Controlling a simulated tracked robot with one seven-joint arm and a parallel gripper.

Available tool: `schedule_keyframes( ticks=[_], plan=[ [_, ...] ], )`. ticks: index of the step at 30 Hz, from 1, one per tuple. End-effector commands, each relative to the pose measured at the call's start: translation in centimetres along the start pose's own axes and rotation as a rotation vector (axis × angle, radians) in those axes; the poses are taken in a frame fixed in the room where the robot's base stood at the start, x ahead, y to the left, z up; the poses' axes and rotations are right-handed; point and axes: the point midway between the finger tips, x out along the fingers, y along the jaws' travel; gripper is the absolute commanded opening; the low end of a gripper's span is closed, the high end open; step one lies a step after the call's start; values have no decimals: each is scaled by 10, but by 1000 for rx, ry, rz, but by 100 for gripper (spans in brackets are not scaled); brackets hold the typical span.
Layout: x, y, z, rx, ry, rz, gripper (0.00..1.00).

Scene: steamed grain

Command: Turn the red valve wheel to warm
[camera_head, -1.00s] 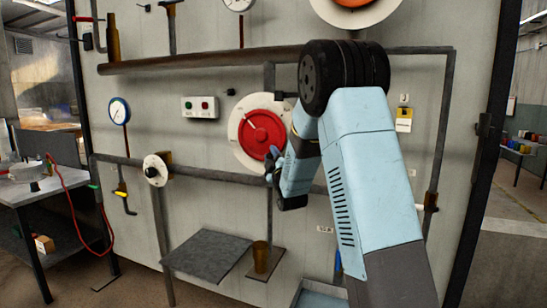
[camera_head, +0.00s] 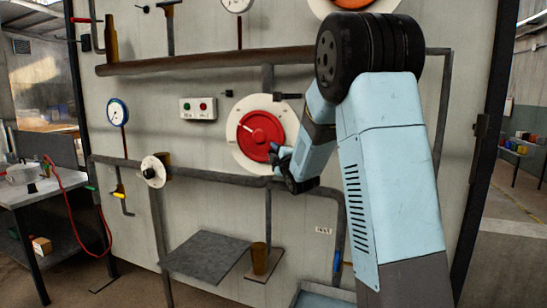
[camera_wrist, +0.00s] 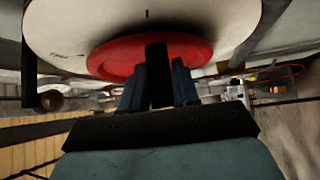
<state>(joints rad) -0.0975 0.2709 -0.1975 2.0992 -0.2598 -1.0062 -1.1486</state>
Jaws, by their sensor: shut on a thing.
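The red valve wheel (camera_head: 260,136) sits on a round white dial plate (camera_head: 234,120) on the grey panel. A pale pointer mark on the wheel points to the upper left in the head view. My gripper (camera_head: 276,153) is at the lower right of the wheel, shut on a part of it. In the wrist view the red wheel (camera_wrist: 110,58) and the white plate (camera_wrist: 60,25) are right ahead of my gripper (camera_wrist: 157,70), with a dark bar between the fingers. Marks show on the plate, but I cannot read the lettering.
A horizontal pipe (camera_head: 215,175) runs below the wheel. A switch box (camera_head: 198,108) with a red and a green button is to its left. A grey shelf (camera_head: 205,255) and a brown cup (camera_head: 259,258) are below.

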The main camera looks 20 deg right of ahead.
Motion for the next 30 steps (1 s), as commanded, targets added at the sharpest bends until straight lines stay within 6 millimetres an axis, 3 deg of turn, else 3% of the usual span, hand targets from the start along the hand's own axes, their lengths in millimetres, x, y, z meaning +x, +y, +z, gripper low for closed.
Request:
schedule_keyframes(
  ticks=[3, 15, 30],
  plan=[
    [-1, 16, 1, -81, 0, -71, 0],
    [2, 45, -2, -322, 0, -310, 0],
    [8, 62, -8, -323, 3, -315, 0]
  ],
)
